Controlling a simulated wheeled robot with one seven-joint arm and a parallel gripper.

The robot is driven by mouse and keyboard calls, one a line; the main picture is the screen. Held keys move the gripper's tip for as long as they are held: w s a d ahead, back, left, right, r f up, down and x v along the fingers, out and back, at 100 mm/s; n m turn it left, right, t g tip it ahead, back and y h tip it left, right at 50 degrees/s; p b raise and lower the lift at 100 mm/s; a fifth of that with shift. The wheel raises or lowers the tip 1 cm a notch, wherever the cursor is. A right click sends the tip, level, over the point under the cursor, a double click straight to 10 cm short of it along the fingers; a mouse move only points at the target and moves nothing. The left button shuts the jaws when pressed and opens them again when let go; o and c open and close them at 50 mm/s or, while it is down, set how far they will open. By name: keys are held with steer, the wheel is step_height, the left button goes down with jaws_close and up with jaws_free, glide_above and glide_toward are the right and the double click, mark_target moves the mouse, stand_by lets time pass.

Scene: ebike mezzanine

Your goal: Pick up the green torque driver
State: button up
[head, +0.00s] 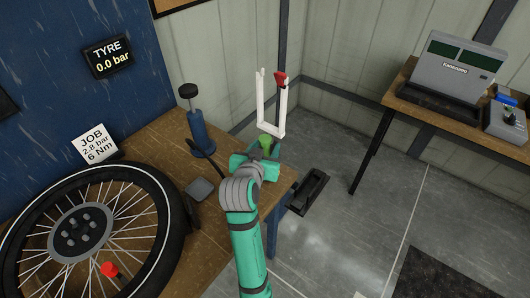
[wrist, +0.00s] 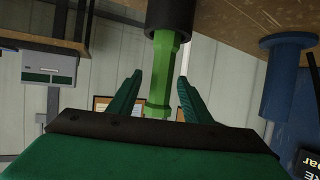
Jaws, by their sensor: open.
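The green torque driver (wrist: 162,75) shows in the wrist view as a green shaft running down from a dark cylinder at the top edge. I cannot tell whether that cylinder is part of it or a holder. My gripper (wrist: 158,82) is open, with one finger on each side of the green shaft and a visible gap at both sides. In the head view my gripper (head: 264,152) is at the bench's far right corner, and only a small green part of the driver (head: 266,143) shows there; the rest is hidden.
A white forked stand (head: 272,128) with a red piece rises just behind my gripper. A blue pump (head: 199,132) stands left on the wooden bench (head: 160,142), near a spoked wheel (head: 82,232). A second table (head: 400,98) with a grey case is at right. Floor between is mostly clear.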

steer(key=shift+w, duration=0.15)
steer(key=shift+c, duration=0.3)
jaws_close()
step_height(320, 180, up, 17)
stand_by(1.1)
